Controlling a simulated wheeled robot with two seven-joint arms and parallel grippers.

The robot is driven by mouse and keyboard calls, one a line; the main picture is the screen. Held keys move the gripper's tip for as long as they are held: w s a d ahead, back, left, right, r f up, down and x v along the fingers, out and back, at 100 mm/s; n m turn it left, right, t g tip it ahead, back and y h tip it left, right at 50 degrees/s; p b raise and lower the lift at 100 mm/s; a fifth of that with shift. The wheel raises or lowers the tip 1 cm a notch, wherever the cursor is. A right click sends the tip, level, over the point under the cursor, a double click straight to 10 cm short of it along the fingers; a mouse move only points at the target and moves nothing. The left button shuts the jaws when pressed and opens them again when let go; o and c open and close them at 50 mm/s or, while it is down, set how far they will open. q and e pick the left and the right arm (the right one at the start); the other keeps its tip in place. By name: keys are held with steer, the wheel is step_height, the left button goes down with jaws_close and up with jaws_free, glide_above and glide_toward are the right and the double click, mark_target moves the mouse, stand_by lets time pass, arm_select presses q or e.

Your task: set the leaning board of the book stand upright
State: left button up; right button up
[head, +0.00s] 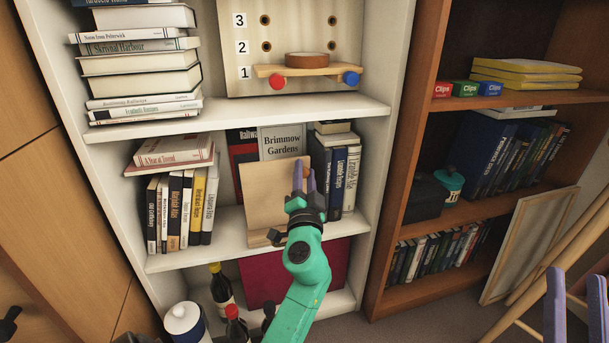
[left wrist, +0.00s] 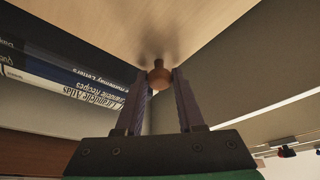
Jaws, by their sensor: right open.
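The light wooden board (head: 270,185) of the book stand leans back on the middle shelf, and its pale base (head: 262,238) shows below it. In the left wrist view the board (left wrist: 100,22) fills the top, with a round brown knob (left wrist: 159,77) on it. My left gripper (head: 304,172) is at the board's upper right. Its fingertips (left wrist: 161,80) stand either side of the knob, very close to it; I cannot tell whether they press on it. My arm hides the board's lower right. My right gripper (head: 577,300) is open and empty at the lower right, away from the shelf.
The Brimmow Gardens book (head: 282,142) stands behind the board. Upright books (head: 343,180) stand close to its right, and more books (head: 182,210) stand to its left. The upper shelf (head: 240,115) runs above. Bottles (head: 221,288) stand below. A canvas (head: 528,243) leans at right.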

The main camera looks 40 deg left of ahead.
arm_select(q)
steer(key=o, duration=0.4)
steer(key=shift+c, duration=0.2)
steer(key=shift+s+d, duration=0.1)
